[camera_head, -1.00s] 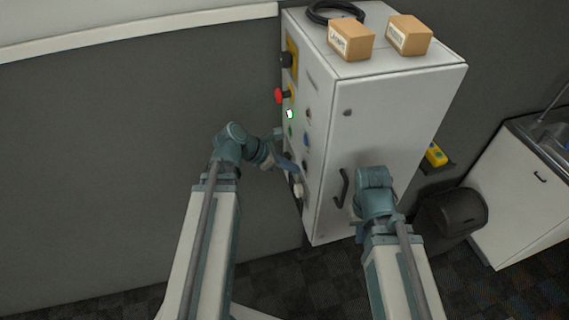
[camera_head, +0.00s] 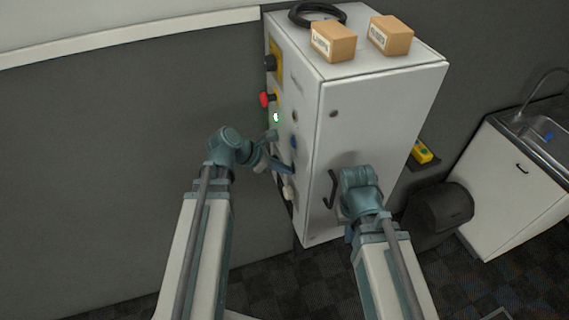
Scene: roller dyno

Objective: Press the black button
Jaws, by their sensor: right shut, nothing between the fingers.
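The grey control cabinet (camera_head: 385,120) stands against the dark wall, its button panel on the left side face. That face carries a black knob (camera_head: 270,62) on a yellow plate, a red mushroom button (camera_head: 266,99), a lit green button (camera_head: 276,117) and a blue button (camera_head: 294,142). I cannot clearly pick out the black button; my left gripper covers part of the lower panel. My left gripper (camera_head: 279,152) is beside that panel, fingers apart; contact cannot be told. My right gripper (camera_head: 349,233) is low before the cabinet door, shut and mostly hidden behind its wrist.
Two cardboard boxes (camera_head: 333,41) (camera_head: 391,35) and a black cable coil (camera_head: 317,14) lie on the cabinet top. A black door handle (camera_head: 330,190) is beside my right wrist. A black bin (camera_head: 440,215) and a sink unit (camera_head: 515,170) stand at the right.

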